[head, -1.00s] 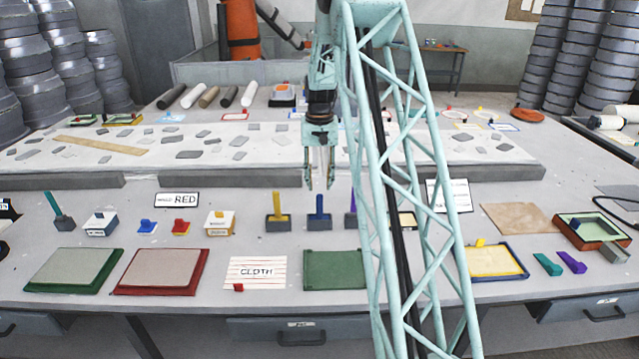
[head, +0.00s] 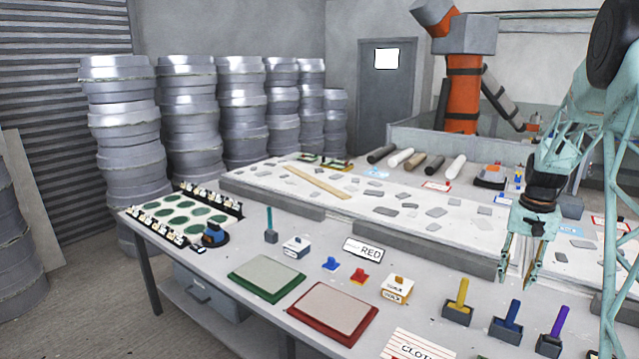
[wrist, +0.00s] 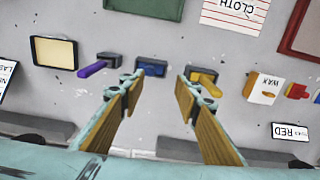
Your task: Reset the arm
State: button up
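My gripper (head: 518,270) hangs at the right of the head view, pointing down above the table's raised middle strip. In the wrist view my gripper (wrist: 160,90) has its two wood-coloured fingers spread wide apart with nothing between them. Beyond the fingertips stand a yellow-handled tool (wrist: 205,84), a blue-handled tool (wrist: 151,68) and a purple-handled tool (wrist: 95,67) in holders. The same yellow (head: 460,295), blue (head: 510,320) and purple (head: 556,325) tools stand upright in the head view, apart from my gripper.
A RED sign (head: 363,249), a green-framed panel (head: 266,278) and a red-framed panel (head: 333,313) lie on the table. Stacks of grey moulds (head: 190,110) line the back left. Another orange robot arm (head: 463,90) stands behind the table. Open floor (head: 90,290) shows at the left.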

jog(key=s+a+r+n+t+b, duration=0.1)
jog(key=s+a+r, duration=0.4)
jog(key=a+r, duration=0.3)
jog(key=s+a+r+n, duration=0.1)
jog(key=s+a+r, duration=0.55)
jog(key=a, duration=0.25)
jog(key=s+a+r+n+t+b, duration=0.15)
jog(key=s+a+r, duration=0.25)
jog(key=a+r, duration=0.4)
jog(key=s+a+n, duration=0.1)
jog(key=s+a, duration=0.4)
jog(key=s, duration=0.5)
jog(key=s+a+n+t+b, duration=0.1)
jog(key=s+a, duration=0.5)
jog(key=s, duration=0.4)
jog(key=s+a+n, duration=0.2)
jog(key=s+a, duration=0.3)
jog(key=s, duration=0.5)
jog(key=shift+s+a+f, duration=0.2)
jog(key=shift+s+a, duration=0.2)
